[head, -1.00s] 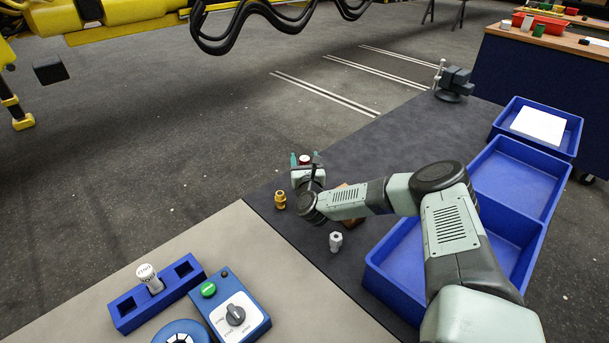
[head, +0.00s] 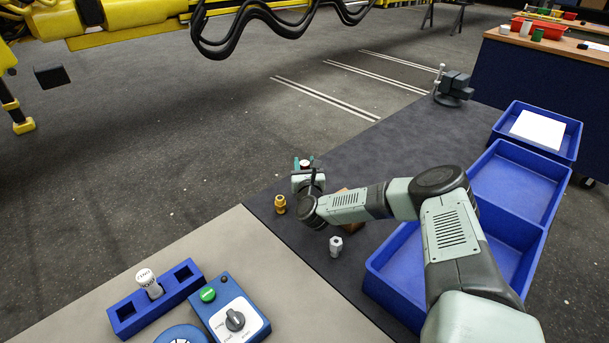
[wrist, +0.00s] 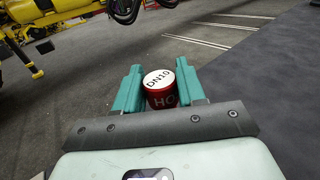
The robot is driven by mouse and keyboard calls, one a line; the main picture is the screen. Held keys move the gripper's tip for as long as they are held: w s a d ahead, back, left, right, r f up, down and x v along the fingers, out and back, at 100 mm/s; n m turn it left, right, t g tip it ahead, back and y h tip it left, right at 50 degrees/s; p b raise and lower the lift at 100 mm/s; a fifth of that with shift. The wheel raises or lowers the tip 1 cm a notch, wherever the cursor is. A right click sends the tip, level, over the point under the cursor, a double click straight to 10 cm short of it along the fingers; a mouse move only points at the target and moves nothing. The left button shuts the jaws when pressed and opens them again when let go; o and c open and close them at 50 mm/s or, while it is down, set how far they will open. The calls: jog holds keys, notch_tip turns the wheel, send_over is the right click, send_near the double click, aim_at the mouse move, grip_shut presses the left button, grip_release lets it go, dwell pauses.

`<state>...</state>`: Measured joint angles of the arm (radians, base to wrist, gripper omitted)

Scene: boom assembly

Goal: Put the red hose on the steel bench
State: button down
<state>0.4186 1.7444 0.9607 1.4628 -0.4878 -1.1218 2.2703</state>
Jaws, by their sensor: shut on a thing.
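The red hose piece (wrist: 160,92) is a short red cylinder with a white cap lettered "DN10". My gripper (wrist: 160,88) is shut on it, with one teal finger on each side. In the head view the gripper (head: 304,164) is over the far left edge of the dark mat area, and only the red and white top of the hose (head: 304,163) shows between the fingers. The light grey surface (head: 230,250) at the lower left may be the steel bench; I cannot tell for certain.
A brass fitting (head: 280,204) and a silver fitting (head: 335,246) stand on the dark mat (head: 400,140). Blue trays (head: 400,260) lie on the right. A blue holder (head: 128,312) with a white-topped piece and a control box (head: 238,312) are on the light surface. A vise (head: 454,85) stands at the back.

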notch_tip(320, 180, up, 9)
jog(key=shift+r, duration=0.1)
jog(key=s+d+r+h, duration=0.1)
jog(key=s+d+r, duration=0.2)
jog(key=r, duration=0.3)
jog(key=s+d+r+m, duration=0.1)
jog(key=s+d+r, duration=0.2)
jog(key=d+r, duration=0.15)
jog(key=s+d+r+h, duration=0.1)
jog(key=s+d+r, duration=0.2)
jog(key=r, duration=0.3)
jog(key=s+d+r, duration=0.2)
jog(key=s+r, duration=0.2)
jog(key=s, duration=0.5)
jog(key=shift+s+d+r+m+h, duration=0.3)
jog(key=shift+s+d+r, duration=0.1)
jog(key=w+a+f+y, duration=0.1)
jog(key=w+a+f, duration=0.3)
jog(key=w+f, duration=0.2)
jog(key=w+a+f+n, duration=0.1)
jog(key=w+a+f, duration=0.4)
jog(key=w+f, duration=0.1)
jog(key=w+a+f+y, duration=0.1)
jog(key=w+a+f, duration=0.3)
jog(key=w+f, duration=0.3)
jog(key=shift+a+f+n+y, duration=0.2)
jog(key=shift+f+n+y, duration=0.1)
jog(key=shift+f, duration=0.45)
jog(key=shift+s, duration=0.1)
